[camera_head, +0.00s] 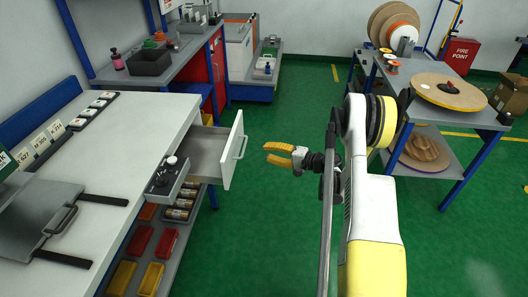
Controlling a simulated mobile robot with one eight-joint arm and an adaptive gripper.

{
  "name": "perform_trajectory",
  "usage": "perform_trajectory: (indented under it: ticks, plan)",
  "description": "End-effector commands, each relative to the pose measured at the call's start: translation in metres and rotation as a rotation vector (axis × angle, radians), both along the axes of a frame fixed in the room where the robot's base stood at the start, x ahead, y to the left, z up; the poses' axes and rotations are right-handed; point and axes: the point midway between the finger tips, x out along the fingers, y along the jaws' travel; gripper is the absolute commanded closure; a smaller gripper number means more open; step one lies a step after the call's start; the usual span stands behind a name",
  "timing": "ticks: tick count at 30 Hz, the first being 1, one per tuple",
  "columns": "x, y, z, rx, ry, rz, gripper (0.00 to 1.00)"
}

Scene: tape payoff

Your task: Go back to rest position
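My gripper (266,153) has yellow fingers and points left over the green floor, to the right of the open drawer (232,152). Its two fingers look apart, with a gap between them and nothing seen in it. My white and yellow arm reaches forward from the lower right of the picture. The gripper appears clear of the drawer's handle.
The white workbench (150,125) fills the left, with the drawer sticking out. Red bins (138,241) and yellow bins (150,279) sit below. A grey cart (487,119) with a wooden reel (440,91) stands at right. The middle floor is free.

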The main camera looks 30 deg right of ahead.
Motion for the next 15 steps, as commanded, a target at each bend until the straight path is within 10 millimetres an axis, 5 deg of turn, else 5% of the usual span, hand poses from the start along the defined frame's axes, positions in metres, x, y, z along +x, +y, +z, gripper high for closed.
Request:
perform_trajectory:
  ticks: [15]
  plan:
    - [0.0023,0.0033,0.0052,-0.011,0.008,0.005,0.68]
